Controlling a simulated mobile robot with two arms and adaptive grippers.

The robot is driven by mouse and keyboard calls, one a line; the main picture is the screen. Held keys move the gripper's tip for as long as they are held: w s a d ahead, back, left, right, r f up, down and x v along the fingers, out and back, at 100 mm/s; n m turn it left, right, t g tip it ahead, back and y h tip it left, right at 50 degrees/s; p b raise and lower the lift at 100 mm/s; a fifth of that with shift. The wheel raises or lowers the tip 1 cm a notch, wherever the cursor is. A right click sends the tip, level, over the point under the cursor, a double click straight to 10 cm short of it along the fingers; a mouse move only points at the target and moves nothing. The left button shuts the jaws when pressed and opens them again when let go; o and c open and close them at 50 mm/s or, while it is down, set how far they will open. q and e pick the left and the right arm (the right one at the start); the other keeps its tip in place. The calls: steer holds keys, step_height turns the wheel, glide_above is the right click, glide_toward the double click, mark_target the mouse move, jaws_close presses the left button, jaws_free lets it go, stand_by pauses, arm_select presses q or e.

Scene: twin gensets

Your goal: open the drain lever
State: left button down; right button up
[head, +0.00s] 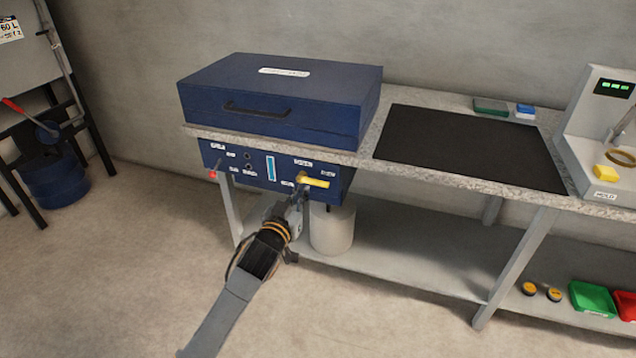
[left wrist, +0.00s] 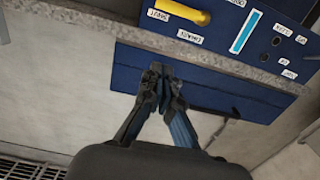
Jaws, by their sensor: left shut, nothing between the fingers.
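The yellow lever (head: 315,182) sits on the right part of the blue control panel (head: 226,158), under the bench top, and lies nearly level with its free end to the right. In the left wrist view the yellow lever (left wrist: 184,12) shows at the top edge, among small white labels. My left gripper (head: 297,198) is just below and left of the lever in the head view. In the wrist view its fingers (left wrist: 166,72) are together and empty, apart from the lever in the picture. My right gripper is not in view.
A blue lidded box (head: 285,98) stands on the bench above the panel. A pale container (head: 332,230) stands below the lever on the lower shelf. A small red knob (head: 213,175) is at the panel's left end. A black mat (head: 468,146) covers the bench to the right.

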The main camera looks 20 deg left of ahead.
arm_select(q)
steer(key=w, duration=0.1)
steer(key=b, duration=0.2)
glide_above(315, 180)
steer(key=s+d, duration=0.1)
steer(key=s, duration=0.2)
step_height(315, 180, down, 4)
steer(key=shift+d+r+b, duration=0.1)
steer(key=shift+d+b, duration=0.05)
steer(key=shift+b, duration=0.25)
steer(key=shift+f, duration=0.4)
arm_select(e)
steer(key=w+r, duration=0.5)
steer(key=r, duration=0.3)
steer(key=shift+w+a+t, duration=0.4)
arm_select(q)
steer(key=shift+f, duration=0.1)
